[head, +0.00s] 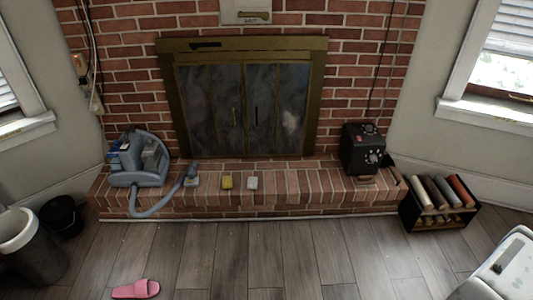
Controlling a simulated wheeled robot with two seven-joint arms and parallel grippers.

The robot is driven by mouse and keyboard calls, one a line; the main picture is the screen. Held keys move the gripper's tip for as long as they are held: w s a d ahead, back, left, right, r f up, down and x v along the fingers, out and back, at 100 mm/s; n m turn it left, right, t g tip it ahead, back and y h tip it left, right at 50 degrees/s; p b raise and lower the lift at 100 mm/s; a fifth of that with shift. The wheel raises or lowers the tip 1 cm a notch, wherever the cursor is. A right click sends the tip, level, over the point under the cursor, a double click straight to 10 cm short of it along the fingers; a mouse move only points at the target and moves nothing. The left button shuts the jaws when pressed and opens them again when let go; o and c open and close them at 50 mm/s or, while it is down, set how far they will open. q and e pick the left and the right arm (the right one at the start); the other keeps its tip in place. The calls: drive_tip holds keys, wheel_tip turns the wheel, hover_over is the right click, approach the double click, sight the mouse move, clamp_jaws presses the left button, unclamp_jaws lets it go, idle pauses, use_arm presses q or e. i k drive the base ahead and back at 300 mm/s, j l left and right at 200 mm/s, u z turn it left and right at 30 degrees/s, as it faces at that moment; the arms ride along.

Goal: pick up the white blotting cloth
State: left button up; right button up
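A small white folded piece (252,183), which looks like the white blotting cloth, lies on the brick hearth (300,201) in front of the fireplace doors. Nothing covers the white piece. Neither of my grippers shows in the head view.
A blue-grey machine (138,178) with a hose (160,211) stands on the hearth's left end. A black box-shaped device (363,150) stands at its right end. A rack (438,221) with several rolls, a bin (30,262) and a pink slipper (136,290) are on the floor. The middle floor is clear.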

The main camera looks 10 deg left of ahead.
sight(252, 182)
drive_tip(key=i+l+u, duration=0.1)
drive_tip(key=i, duration=1.35)
drive_tip(key=i+l+u, duration=0.15)
drive_tip(key=i+u, duration=0.25)
drive_tip(key=i+l+u, duration=0.4)
drive_tip(key=i, duration=0.2)
drive_tip(key=i+l+u, duration=0.35)
drive_tip(key=i, duration=0.1)
